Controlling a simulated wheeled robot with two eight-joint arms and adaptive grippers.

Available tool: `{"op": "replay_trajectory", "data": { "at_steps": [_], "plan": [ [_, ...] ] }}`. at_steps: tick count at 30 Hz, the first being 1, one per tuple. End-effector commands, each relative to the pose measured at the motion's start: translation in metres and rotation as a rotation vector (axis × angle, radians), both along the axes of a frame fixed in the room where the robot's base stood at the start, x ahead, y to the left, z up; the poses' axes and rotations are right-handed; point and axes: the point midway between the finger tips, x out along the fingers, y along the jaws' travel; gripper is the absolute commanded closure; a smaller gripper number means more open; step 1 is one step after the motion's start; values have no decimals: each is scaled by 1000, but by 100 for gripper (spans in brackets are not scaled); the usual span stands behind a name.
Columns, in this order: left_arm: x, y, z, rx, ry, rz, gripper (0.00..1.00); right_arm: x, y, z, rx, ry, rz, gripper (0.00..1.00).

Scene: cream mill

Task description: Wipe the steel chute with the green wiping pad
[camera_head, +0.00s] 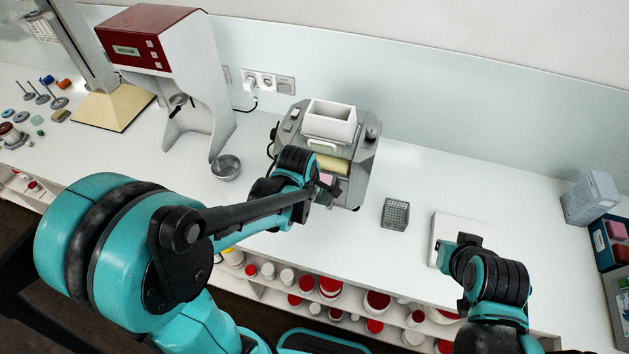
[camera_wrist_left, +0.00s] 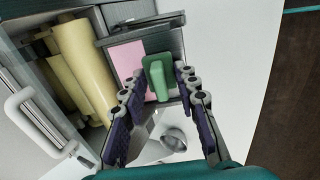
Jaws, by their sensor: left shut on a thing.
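The mill (camera_head: 359,165) stands mid-counter with cream rollers (camera_wrist_left: 82,52). The steel chute (camera_wrist_left: 127,62) is at its front, with a pink layer on its surface; it also shows in the head view (camera_head: 327,180), partly behind my left gripper. My left gripper (camera_wrist_left: 157,82) is shut on the green wiping pad (camera_wrist_left: 158,72), which sits between its fingertips over the chute. I cannot tell whether the pad touches the surface. My right gripper (camera_head: 452,256) is at the white flat plate at the right; its fingers are too small to read.
A steel bowl (camera_head: 226,168) stands left of the mill, by a red and white machine (camera_head: 150,40). A grey wire basket (camera_head: 395,214) and the white plate (camera_head: 452,222) lie to the right. Below the counter, a shelf holds several red and white jars (camera_head: 331,286).

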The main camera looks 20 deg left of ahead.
Motion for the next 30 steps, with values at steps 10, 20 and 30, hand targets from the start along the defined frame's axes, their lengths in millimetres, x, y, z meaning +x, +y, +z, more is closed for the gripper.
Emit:
{"op": "replay_trajectory", "data": {
  "at_steps": [10,20,30],
  "plan": [
    [1,0,0,0,1,0,93,0,0,-1,0,0,0,100],
    [30,-1,15,0,1,0,93,0,0,5,0,0,0,100],
    [16,0,6,0,1,0,93,0,0,-3,0,0,0,100]
  ]
}}
